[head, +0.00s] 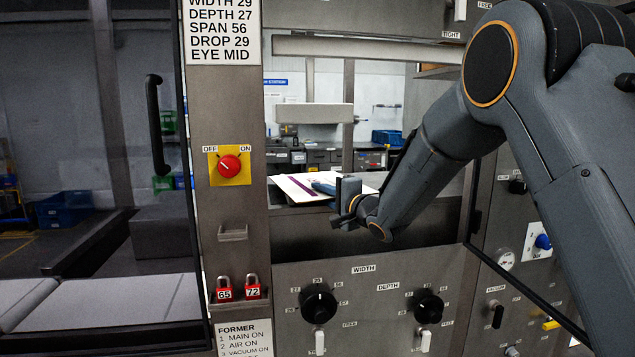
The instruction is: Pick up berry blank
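A flat white blank with a purple, berry-coloured stripe (297,192) lies in the opening of the steel machine, near its front left. A small blue-grey part shows over its middle; I cannot tell whether it belongs to my gripper. My gripper (341,202) is at the front right of the blank and hides part of it. Its dark fingers are small and seen side-on, so I cannot tell whether they are open or shut, or whether they touch the blank.
The steel frame borders the opening. Below it are the black WIDTH knob (319,304) and DEPTH knob (429,306). A red OFF/ON switch (229,166) and two red padlocks (238,288) are on the left post. A dark-framed glass door with a black handle (157,124) stands left.

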